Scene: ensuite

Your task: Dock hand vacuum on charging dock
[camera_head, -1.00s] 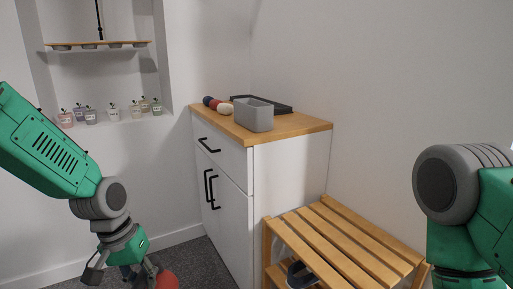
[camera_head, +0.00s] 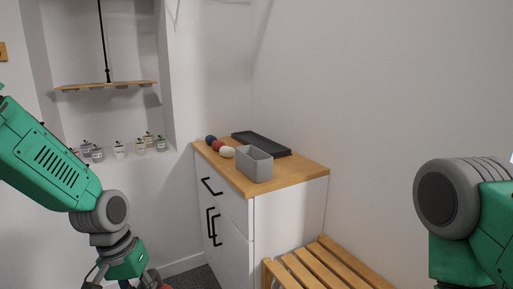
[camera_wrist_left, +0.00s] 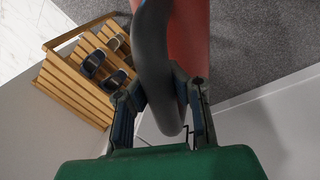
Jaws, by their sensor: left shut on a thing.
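My left gripper (camera_wrist_left: 163,108) is shut on the dark grey looped handle of the hand vacuum (camera_wrist_left: 153,45), whose body is red. In the head view my left gripper (camera_head: 138,281) is at the bottom left edge, with only a sliver of the red vacuum showing below it. The vacuum is held in front of and left of the white cabinet, below its top. I cannot make out a charging dock in either view. My right arm shows at the right edge of the head view, but its gripper is out of frame.
The white cabinet (camera_head: 286,228) has a wooden top carrying a grey bin (camera_head: 255,164), a black tray (camera_head: 262,143) and three balls (camera_head: 218,146). A slatted wooden bench (camera_head: 318,270) stands beside it; shoes (camera_wrist_left: 105,65) show in the wrist view. Small jars (camera_head: 119,150) line a niche.

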